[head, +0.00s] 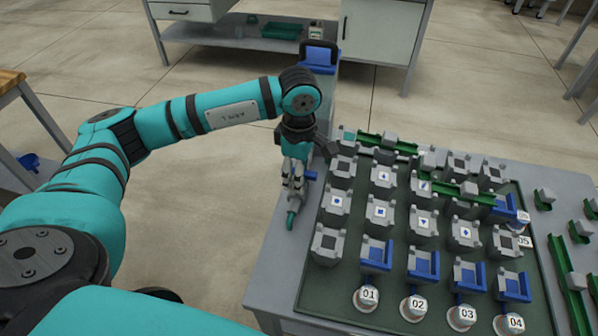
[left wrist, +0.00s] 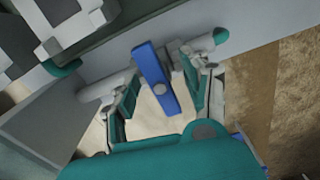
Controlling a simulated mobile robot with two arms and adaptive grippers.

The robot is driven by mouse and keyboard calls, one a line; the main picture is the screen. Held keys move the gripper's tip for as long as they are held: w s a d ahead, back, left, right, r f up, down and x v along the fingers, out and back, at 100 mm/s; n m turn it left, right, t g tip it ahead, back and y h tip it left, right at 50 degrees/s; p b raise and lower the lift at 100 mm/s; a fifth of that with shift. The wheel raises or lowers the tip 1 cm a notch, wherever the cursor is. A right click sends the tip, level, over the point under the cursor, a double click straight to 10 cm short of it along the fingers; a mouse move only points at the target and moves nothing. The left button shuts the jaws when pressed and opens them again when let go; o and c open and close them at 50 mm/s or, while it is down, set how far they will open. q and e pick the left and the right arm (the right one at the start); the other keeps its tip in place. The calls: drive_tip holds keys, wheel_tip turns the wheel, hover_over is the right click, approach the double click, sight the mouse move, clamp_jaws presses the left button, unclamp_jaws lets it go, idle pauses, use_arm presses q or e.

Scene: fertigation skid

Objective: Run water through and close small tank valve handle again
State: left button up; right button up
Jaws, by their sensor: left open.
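The small valve's blue handle (left wrist: 155,82) lies between the fingers of my left gripper (left wrist: 161,78) in the left wrist view. The handle is a flat bar with a round pivot, turned roughly across the pale pipe (left wrist: 100,89) behind it. The left gripper is open, one finger on each side of the handle, with no clear grip on it. In the head view my left gripper (head: 293,184) points down at the table's left edge. A bit of the blue handle (head: 310,175) shows beside it, and a green pipe end (head: 291,220) below it. My right gripper is out of view.
A dark green tray (head: 345,300) holds several grey blocks and blue brackets, with numbered round caps along its front. Green rails (head: 567,270) lie at the right. A blue-topped unit (head: 318,62) stands behind my forearm. The floor left of the table is clear.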

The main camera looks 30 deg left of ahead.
use_arm(q)
wheel_tip(320, 180, up, 10)
drive_tip(key=p, duration=0.5)
drive_tip(key=shift+f, duration=0.1)
